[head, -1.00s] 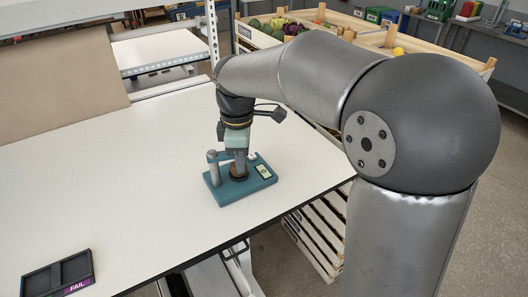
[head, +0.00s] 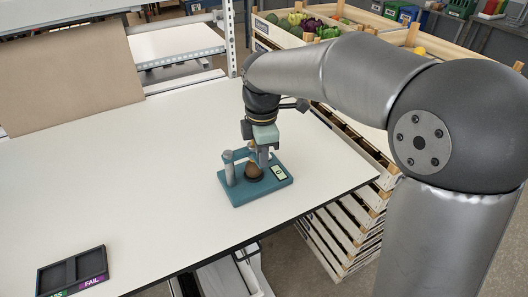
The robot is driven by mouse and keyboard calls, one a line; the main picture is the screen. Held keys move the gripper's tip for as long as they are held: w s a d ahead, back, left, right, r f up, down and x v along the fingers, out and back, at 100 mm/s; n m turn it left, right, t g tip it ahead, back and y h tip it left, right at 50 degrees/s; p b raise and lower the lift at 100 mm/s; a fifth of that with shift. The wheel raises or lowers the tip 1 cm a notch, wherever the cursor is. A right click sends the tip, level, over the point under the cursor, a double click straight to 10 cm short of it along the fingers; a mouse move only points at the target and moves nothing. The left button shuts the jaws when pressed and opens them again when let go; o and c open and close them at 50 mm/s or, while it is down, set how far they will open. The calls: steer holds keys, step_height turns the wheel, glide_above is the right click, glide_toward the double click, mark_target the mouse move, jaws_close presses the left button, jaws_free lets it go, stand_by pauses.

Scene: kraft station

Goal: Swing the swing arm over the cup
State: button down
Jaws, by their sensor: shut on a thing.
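A teal station base (head: 240,197) sits on the white table near its right edge. A grey post (head: 229,172) stands upright at its left. A teal swing arm (head: 241,155) reaches right from the post's top. A dark cup (head: 254,177) is on the middle of the base, with a brown rounded thing (head: 253,169) in it. My gripper (head: 263,162) points down over the right part of the base, beside and behind the brown thing. It is shut on the swing arm; the fingertips and the arm's far end are small and partly hidden.
A small display (head: 279,173) is on the base's right. A dark tray (head: 72,272) with a FAIL label lies at the table's front left. A brown board (head: 70,75) stands at the back left. Crates (head: 345,215) are beyond the right edge. The table's middle is clear.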

steer(key=shift+w+r, duration=0.1)
steer(key=c, duration=1.4)
jaws_free()
step_height(320, 180, up, 17)
steer(key=shift+r+b, duration=0.2)
steer(key=shift+b, duration=0.15)
